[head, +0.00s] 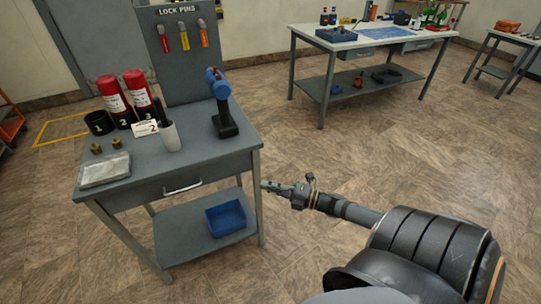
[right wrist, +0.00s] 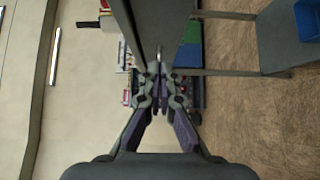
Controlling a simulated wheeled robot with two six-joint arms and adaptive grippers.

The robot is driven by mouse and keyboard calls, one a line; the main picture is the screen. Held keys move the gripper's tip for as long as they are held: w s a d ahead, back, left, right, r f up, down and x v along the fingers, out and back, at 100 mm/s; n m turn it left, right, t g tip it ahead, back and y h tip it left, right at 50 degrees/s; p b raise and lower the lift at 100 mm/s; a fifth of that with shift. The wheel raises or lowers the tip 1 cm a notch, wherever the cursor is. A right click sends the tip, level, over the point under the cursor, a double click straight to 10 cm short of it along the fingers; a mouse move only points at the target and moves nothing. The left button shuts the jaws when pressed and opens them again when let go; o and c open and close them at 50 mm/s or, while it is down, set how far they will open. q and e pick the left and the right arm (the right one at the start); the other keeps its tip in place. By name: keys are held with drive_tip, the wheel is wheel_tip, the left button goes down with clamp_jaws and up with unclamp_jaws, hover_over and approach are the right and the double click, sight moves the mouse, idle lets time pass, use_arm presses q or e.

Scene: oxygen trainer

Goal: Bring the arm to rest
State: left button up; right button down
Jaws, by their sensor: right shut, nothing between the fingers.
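My right arm comes in from the lower right in the head view. Its gripper (head: 272,186) is in the air beside the right side of the grey workbench, near the front right leg. In the right wrist view the right gripper (right wrist: 160,72) has its fingers together with nothing between them. Whether it touches the bench cannot be told. My left gripper is not in view.
Another table (head: 375,40) stands at the back. Open floor lies between them.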

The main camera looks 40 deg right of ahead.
drive_tip(key=shift+s+d+f, duration=0.1)
drive_tip(key=shift+d+f, duration=0.05)
drive_tip(key=shift+d, duration=0.05)
drive_tip(key=s+d+f+m+g+h+p, duration=0.1)
drive_tip(key=s+d+f+m+h+p, duration=0.15)
drive_tip(key=d+f+m+h, duration=0.35)
drive_tip(key=s+d+f+m+g+h+p, duration=0.1)
drive_tip(key=s+d+f+m+h+p, duration=0.15)
drive_tip(key=f+m, duration=0.35)
drive_tip(key=s+f+m+g+h+p, duration=0.25)
drive_tip(key=s+f+m+g, duration=0.25)
drive_tip(key=s+f, duration=0.55)
drive_tip(key=s+a+f+m+g+p, duration=0.1)
drive_tip(key=s+a+f+m+g, duration=0.1)
drive_tip(key=s+a+f, duration=0.2)
drive_tip(key=s+a+f+m+g+y+p, duration=0.1)
drive_tip(key=s+a+f+m+g, duration=0.1)
drive_tip(key=s+a, duration=0.4)
drive_tip(key=s+a+f+m+g+p, duration=0.2)
drive_tip(key=s+a+f, duration=0.3)
drive_tip(key=s, duration=0.5)
drive_tip(key=shift+a+f+m+g, duration=0.2)
drive_tip(key=shift+f+m+g, duration=0.2)
drive_tip(key=shift+g, duration=0.4)
